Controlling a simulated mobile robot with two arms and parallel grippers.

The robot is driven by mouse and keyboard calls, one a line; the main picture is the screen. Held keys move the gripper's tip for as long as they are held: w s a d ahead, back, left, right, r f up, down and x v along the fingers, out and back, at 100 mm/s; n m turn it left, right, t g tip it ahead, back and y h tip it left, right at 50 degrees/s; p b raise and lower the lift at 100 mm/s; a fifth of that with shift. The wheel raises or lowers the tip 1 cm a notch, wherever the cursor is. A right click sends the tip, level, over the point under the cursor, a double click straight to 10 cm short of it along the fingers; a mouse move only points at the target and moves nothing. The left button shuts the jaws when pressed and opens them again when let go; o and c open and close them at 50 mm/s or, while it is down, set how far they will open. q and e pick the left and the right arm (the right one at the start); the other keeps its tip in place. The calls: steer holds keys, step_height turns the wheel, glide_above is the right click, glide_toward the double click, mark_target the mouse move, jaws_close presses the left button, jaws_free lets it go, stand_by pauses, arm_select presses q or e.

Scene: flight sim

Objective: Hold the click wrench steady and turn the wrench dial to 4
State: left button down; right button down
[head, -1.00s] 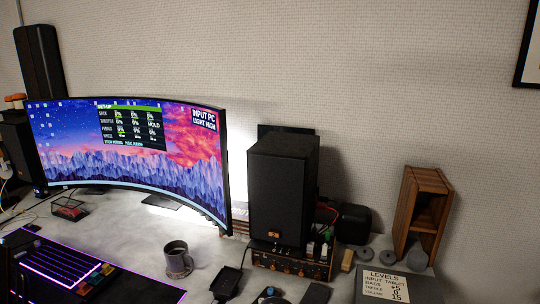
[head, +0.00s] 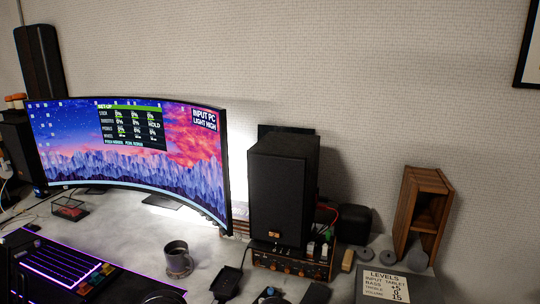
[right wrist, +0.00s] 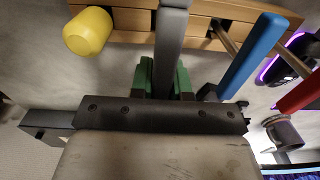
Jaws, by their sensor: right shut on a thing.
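In the right wrist view my right gripper (right wrist: 164,82) has its green fingers closed on both sides of a long grey bar (right wrist: 172,35). The bar runs up past a wooden rack and looks like the click wrench's handle, though I cannot be sure. The wrench dial and its numbers are not visible in either view. Neither gripper can be made out in the head view. My left gripper is not in view.
The wooden rack (right wrist: 210,38) holds a yellow-handled tool (right wrist: 87,31) and a blue-handled tool (right wrist: 252,52). A red handle (right wrist: 302,92) is nearby.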

steer(key=c, duration=1)
jaws_free()
